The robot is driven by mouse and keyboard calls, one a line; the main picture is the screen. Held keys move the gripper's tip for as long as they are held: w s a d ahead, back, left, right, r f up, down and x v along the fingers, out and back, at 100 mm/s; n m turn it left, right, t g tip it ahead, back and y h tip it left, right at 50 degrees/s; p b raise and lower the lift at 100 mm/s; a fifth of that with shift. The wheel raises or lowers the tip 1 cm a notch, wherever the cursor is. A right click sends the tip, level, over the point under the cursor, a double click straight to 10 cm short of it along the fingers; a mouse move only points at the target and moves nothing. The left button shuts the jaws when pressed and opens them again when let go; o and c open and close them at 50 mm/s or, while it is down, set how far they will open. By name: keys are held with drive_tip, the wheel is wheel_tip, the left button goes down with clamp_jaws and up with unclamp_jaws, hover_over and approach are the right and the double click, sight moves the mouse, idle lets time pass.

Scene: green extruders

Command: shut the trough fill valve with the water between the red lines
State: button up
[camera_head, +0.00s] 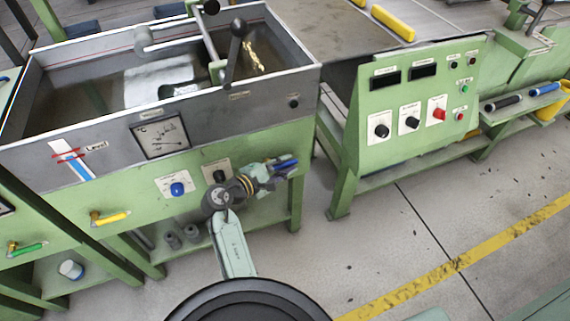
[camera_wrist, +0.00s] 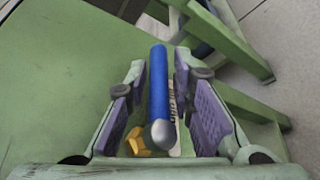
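The blue valve handle (camera_wrist: 158,95) points away between the two fingers of my gripper (camera_wrist: 161,80) in the wrist view, with a small gap on each side. A rounded grey end and a yellow fitting (camera_wrist: 138,142) show near its base. A label behind it is partly hidden. In the head view my gripper (camera_head: 272,172) is at the right end of the trough's green front, with the blue handle (camera_head: 288,162) partly hidden by it. The level gauge (camera_head: 72,160) has a blue column and red lines; the column's top appears near the lines, too small to place exactly.
The grey-walled trough (camera_head: 225,117) holds water. A dial (camera_head: 161,137), a blue knob (camera_head: 177,189), a yellow lever valve (camera_head: 110,217) and a green lever valve (camera_head: 27,248) are on its front. A control panel (camera_head: 416,100) stands right. Clear floor (camera_head: 380,240) lies in front.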

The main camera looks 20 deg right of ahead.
drive_tip(key=v, duration=1.1)
drive_tip(key=shift+a, duration=0.35)
drive_tip(key=shift+r, duration=0.15)
